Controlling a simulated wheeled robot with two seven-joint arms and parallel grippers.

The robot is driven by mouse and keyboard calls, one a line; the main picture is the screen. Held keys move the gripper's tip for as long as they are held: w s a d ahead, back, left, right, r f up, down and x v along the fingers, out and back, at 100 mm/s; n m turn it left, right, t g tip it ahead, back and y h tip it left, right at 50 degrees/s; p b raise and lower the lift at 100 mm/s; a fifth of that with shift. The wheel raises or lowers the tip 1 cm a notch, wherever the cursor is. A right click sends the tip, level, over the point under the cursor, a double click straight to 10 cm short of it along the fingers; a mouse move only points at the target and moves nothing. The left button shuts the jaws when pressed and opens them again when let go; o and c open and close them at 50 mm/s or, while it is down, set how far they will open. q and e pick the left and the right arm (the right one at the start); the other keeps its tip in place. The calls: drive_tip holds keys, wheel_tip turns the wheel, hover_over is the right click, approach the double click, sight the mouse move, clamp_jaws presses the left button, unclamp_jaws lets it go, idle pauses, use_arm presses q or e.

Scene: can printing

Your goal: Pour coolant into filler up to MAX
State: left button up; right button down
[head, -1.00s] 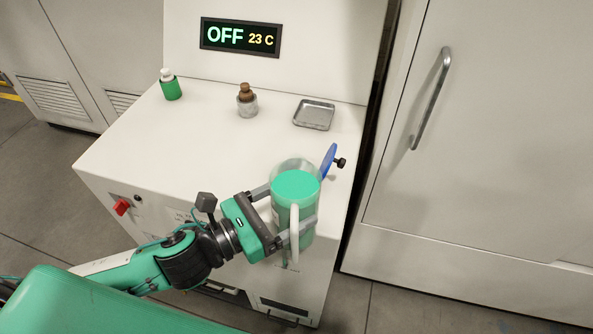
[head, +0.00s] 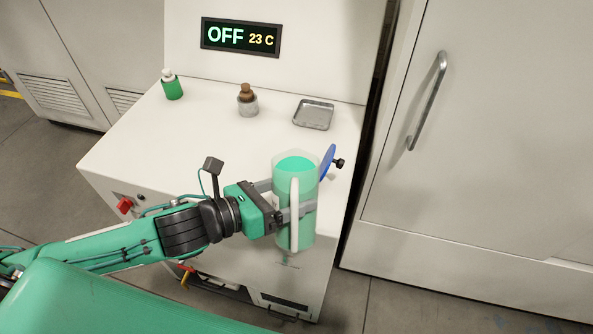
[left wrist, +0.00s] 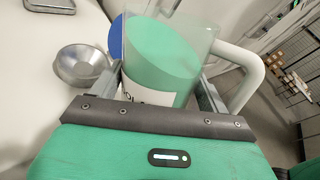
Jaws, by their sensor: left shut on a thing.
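A clear jug (head: 296,230) with a white handle holds green coolant. My left gripper (head: 292,200) is shut on the jug and holds it about upright in front of the machine's front right edge. The left wrist view also shows the jug (left wrist: 165,60), with the coolant surface slanted in that picture and a partly hidden white label. A blue round cap (head: 327,162) with a black knob stands open just behind the jug. A metal funnel-like filler cup (left wrist: 82,66) sits beside the jug in the left wrist view; the jug hides it in the head view. The MAX mark is not visible.
On the white machine top (head: 205,135) stand a green bottle (head: 172,86), a grey pot with a brown top (head: 247,100) and a metal tray (head: 313,114). A display (head: 240,38) reads OFF 23 C. A cabinet (head: 490,150) stands at the right.

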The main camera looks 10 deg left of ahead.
use_arm(q)
drive_tip(key=shift+w+r, duration=0.1)
drive_tip(key=shift+w, duration=0.1)
idle(0.5)
drive_tip(key=shift+w+a+n+g, duration=0.1)
drive_tip(key=shift+w+n+g, duration=0.05)
drive_tip(key=shift+n+g, duration=0.25)
drive_tip(key=shift+w+r+p, duration=0.1)
drive_tip(key=shift+w+p, duration=0.15)
drive_tip(key=shift+p, duration=0.3)
drive_tip(key=shift+w+a+n+g+p, duration=0.1)
drive_tip(key=shift+w+n+g+p, duration=0.1)
drive_tip(key=shift+n+g+p, duration=0.2)
drive_tip(key=shift+w+f, duration=0.15)
drive_tip(key=shift+f, duration=0.05)
drive_tip(key=shift+w+f+n+g+p, duration=0.15)
drive_tip(key=shift+f+n+g+p, duration=0.3)
drive_tip(key=shift+f, duration=0.2)
drive_tip(key=shift+f+n+y, duration=0.25)
drive_tip(key=shift+f+y, duration=0.05)
drive_tip(key=shift+f+n+g+p, duration=0.5)
drive_tip(key=shift+f+g+p, duration=0.05)
drive_tip(key=shift+f+g, duration=0.2)
idle(1.2)
